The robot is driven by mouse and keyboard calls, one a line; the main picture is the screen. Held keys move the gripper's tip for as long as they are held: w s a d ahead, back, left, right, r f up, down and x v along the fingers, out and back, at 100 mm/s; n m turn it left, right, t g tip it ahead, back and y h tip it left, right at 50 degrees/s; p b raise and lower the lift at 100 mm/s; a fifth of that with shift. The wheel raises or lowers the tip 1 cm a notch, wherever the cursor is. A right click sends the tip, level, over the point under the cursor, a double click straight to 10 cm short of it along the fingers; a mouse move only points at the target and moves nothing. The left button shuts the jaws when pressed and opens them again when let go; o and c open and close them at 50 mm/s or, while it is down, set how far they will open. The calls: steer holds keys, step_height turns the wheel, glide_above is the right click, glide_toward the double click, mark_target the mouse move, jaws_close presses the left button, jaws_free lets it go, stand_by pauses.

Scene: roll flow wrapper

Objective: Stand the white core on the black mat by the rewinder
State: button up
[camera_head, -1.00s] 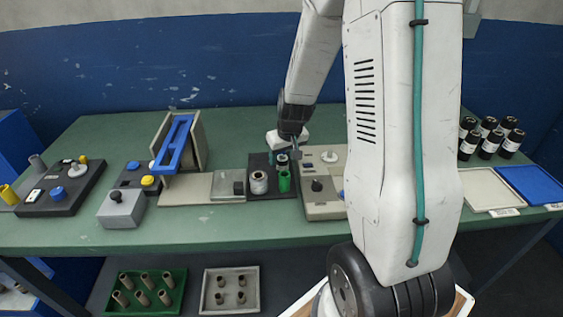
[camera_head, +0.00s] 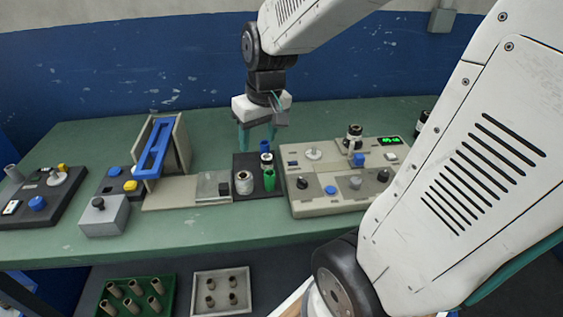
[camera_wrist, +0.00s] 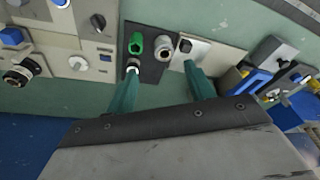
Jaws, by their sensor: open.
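The black mat (camera_head: 240,162) lies left of the beige rewinder panel (camera_head: 310,207); it also shows in the wrist view (camera_wrist: 153,68). On it stand a whitish roll or core with a dark centre (camera_head: 244,183), a green cylinder (camera_head: 269,180) and a small white-rimmed piece (camera_head: 266,158) with blue above it. I cannot tell for certain which whitish piece is the white core. My gripper (camera_head: 258,145) is open above the back of the mat, fingers pointing down. In the wrist view, one fingertip overlaps the small white-rimmed piece (camera_wrist: 131,66); contact is unclear.
The rewinder carries a black-and-white spool (camera_head: 353,138), knobs and a green display (camera_head: 390,140). Left of the mat are a plate and a blue-framed stand (camera_head: 155,150). A green tray (camera_head: 168,295) and a grey tray (camera_head: 222,312) sit below the table. The back table area is clear.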

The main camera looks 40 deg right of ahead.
steer(key=s+a+r, duration=0.2)
steer(key=s+a, duration=0.1)
steer(key=s, duration=0.5)
steer(key=s+a+r+n+g, duration=0.1)
steer(key=s+a+r, duration=0.2)
steer(key=s, duration=0.4)
steer(key=shift+s+a+r, duration=0.15)
steer(key=shift+s+a, duration=0.25)
steer(key=shift+a, duration=0.2)
steer(key=shift+d, duration=0.1)
